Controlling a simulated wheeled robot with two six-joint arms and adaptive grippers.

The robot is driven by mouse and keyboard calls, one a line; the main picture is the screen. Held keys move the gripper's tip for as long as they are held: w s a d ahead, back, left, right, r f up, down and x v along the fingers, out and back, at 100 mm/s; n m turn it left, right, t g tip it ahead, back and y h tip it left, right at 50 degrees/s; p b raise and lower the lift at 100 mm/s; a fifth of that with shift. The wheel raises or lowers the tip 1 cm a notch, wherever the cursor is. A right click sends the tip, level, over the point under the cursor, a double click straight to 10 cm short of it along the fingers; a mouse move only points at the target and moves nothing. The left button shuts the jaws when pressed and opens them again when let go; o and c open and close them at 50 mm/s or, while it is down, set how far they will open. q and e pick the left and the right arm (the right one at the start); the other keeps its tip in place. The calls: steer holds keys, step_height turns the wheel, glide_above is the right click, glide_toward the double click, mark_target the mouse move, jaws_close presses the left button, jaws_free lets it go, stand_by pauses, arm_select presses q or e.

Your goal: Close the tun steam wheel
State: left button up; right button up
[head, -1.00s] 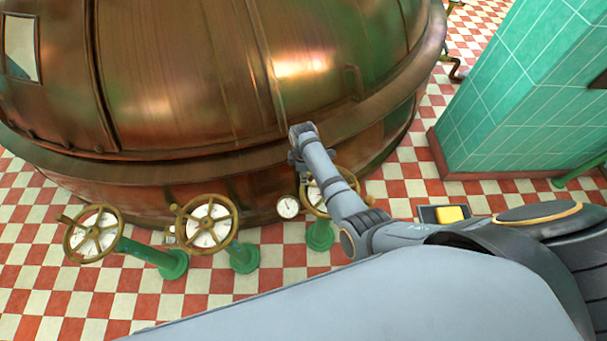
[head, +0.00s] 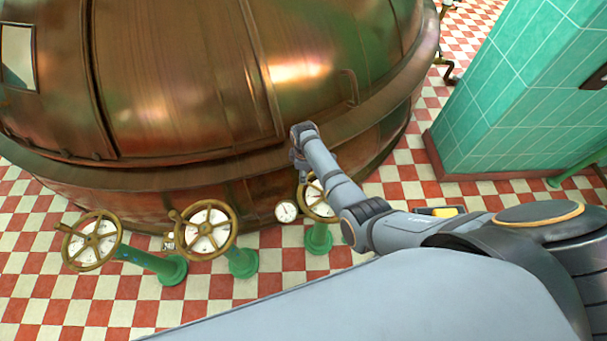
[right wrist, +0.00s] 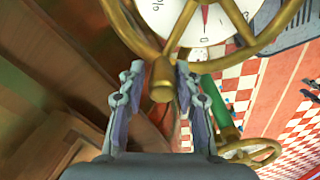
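Three brass handwheels with white dials stand on green posts before the copper vessel (head: 180,70): a left wheel (head: 91,241), a middle wheel (head: 206,229) and a right wheel (head: 318,200), partly hidden by my right arm. I cannot read which is the tun steam wheel. In the right wrist view, a near brass wheel (right wrist: 243,32) surrounds a white dial with a percent sign and a red pointer. My right gripper (right wrist: 160,68) is open, its fingers on either side of this wheel's knob (right wrist: 162,82), with gaps visible. My left gripper is not in view.
A small round gauge (head: 286,211) sits beside the right wheel. A green-tiled pillar (head: 525,95) stands at the right. A yellow object (head: 445,212) shows behind my right arm. The checkered floor (head: 60,300) is clear at the front left.

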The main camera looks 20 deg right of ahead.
steer(key=shift+o, duration=0.9)
steer(key=shift+r, duration=0.15)
step_height(320, 180, up, 12)
steer(key=shift+s+f, duration=0.1)
steer(key=shift+f, duration=0.15)
